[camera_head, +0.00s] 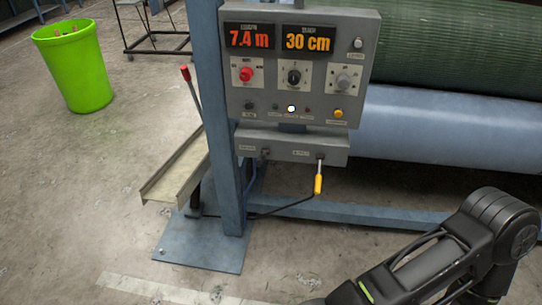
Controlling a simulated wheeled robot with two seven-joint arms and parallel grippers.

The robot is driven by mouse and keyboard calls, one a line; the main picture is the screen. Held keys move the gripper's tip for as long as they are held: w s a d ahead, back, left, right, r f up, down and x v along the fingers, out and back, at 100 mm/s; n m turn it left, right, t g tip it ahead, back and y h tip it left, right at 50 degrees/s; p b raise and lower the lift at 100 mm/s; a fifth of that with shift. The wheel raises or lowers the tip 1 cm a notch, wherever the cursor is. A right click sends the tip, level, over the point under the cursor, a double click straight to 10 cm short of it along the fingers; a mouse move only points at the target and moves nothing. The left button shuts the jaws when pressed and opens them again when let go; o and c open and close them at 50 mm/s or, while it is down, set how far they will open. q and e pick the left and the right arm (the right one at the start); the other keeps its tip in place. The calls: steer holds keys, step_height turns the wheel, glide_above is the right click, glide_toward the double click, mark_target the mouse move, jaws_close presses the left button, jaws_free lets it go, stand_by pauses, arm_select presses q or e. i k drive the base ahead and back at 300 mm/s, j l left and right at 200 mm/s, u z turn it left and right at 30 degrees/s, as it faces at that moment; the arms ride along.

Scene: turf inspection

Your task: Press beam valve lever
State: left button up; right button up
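A lever with a yellow grip (318,184) hangs down from the right part of a small grey valve box (292,147). A second lever with a red tip (186,73) stands tilted left of the blue post. The labels are too small to read, so I cannot tell by name which one is the beam valve lever. A link of my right arm (440,262) crosses the lower right corner, below and right of the yellow lever and apart from it in the picture. Neither of my grippers shows.
A grey control panel (298,75) with red and orange displays and several knobs is mounted above the valve box. A blue post (225,120) stands beside it. A green roll (455,45) and a blue roller (430,130) lie right. A green bin (75,68) stands far left.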

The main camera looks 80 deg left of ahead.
mark_target(260, 159)
steer(key=u, duration=3)
